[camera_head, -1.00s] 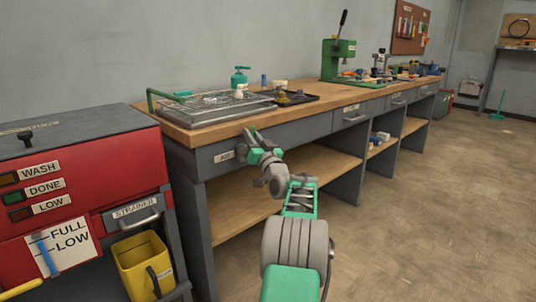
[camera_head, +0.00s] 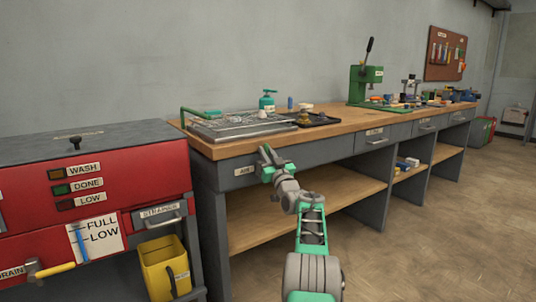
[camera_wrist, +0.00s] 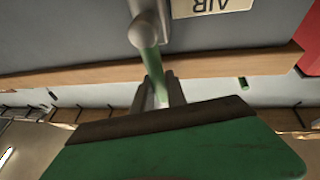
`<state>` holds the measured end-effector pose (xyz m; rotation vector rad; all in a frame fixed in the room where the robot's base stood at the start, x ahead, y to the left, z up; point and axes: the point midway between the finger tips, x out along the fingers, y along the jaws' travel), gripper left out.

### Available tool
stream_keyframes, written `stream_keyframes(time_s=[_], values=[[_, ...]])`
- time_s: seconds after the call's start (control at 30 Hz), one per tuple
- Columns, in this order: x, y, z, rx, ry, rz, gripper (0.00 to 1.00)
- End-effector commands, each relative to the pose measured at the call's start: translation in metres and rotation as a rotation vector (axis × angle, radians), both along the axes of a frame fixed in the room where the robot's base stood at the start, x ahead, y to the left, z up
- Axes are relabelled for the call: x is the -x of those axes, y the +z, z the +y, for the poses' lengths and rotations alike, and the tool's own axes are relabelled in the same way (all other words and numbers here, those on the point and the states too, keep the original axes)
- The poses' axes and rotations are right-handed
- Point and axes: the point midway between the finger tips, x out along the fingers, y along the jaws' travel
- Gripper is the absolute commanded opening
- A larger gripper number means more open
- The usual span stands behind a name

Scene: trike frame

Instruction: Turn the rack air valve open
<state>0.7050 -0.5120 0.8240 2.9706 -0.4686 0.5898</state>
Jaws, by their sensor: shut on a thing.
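The air valve shows in the wrist view as a round grey hub (camera_wrist: 149,30) with a green lever (camera_wrist: 153,68). The lever runs from the hub toward the bench's wooden edge. My gripper (camera_wrist: 157,92) has its two dark fingers closed on either side of the lever's outer part. In the head view my gripper (camera_head: 266,160) is at the bench front, just right of the AIR label (camera_head: 244,171), and hides the valve. The AIR label (camera_wrist: 211,6) appears upside down in the wrist view, beside the hub.
The wooden bench top (camera_head: 222,151) overhangs just above my gripper. A wire rack (camera_head: 240,124) in a tray stands on it. The red washer cabinet (camera_head: 150,186) and yellow bucket (camera_head: 163,266) stand at left. Floor at right is clear.

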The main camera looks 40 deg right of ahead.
Motion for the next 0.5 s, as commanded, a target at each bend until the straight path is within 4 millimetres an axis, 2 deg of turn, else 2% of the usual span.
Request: stream_keyframes(time_s=[0.03, 0.3, 0.5], values=[[0.0021, 0.0069, -0.0009, 0.009, -0.004, -0.008, 0.18], [-0.0013, 0.0028, 0.0028, 0.003, 0.004, -0.003, 0.39], [-0.0011, 0.0013, 0.0024, 0.001, 0.004, -0.002, 0.39]])
